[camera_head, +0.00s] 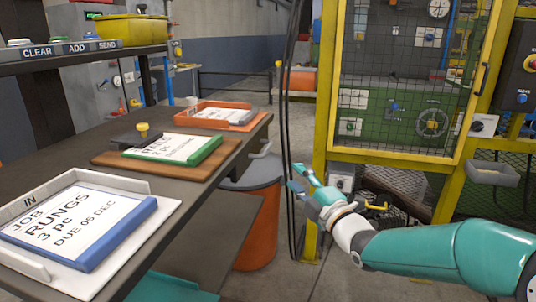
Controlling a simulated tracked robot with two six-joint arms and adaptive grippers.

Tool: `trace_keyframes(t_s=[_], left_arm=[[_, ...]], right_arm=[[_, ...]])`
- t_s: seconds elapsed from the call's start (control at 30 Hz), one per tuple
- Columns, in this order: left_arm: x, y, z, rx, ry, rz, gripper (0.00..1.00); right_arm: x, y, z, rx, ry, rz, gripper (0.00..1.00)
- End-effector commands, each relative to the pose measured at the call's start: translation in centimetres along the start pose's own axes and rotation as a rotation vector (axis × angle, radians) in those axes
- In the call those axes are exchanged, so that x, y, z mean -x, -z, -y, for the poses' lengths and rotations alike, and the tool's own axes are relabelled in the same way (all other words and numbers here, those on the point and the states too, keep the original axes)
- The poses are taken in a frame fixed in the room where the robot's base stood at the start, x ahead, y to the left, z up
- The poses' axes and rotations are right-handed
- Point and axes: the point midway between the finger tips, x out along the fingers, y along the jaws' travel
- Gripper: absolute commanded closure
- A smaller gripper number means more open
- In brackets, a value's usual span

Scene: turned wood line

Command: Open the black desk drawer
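The dark desk (225,160) runs from the lower left toward the back middle. I cannot make out a black drawer front for certain; the desk's side facing me is in shadow. A small grey handle-like piece (262,149) shows at the desk's far right edge, above the orange bin. My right gripper (297,178) reaches in from the right on a teal arm, to the right of the desk and apart from it. Its fingers look spread, with nothing between them.
On the desk are a white tray with a blue-edged job card (85,228), a green-edged card (180,149) on a wooden board, and an orange tray (205,107). An orange bin (258,225) stands beside the desk. A yellow-framed mesh cage (395,85) stands behind my gripper.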

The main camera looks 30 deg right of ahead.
Motion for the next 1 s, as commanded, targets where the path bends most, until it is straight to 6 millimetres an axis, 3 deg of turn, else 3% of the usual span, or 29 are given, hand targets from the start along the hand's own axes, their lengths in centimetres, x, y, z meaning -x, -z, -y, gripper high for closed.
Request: trace_keyframes(t_s=[0.6, 0.8, 1.0], left_arm=[[1.2, 0.0, -0.5, 0.0, 0.0, 0.0, 0.6], [1.4, 0.0, -0.5, 0.0, 0.0, 0.0, 0.6], [1.4, 0.0, -0.5, 0.0, 0.0, 0.0, 0.6]], right_arm=[[-12.5, 0.1, 0.1, -0.004, 0.003, 0.0, 0.61], [-14.4, 0.1, 0.1, -0.004, 0.002, 0.0, 0.61], [-14.8, 0.0, 0.1, -0.004, 0.003, 0.001, 0.61]])
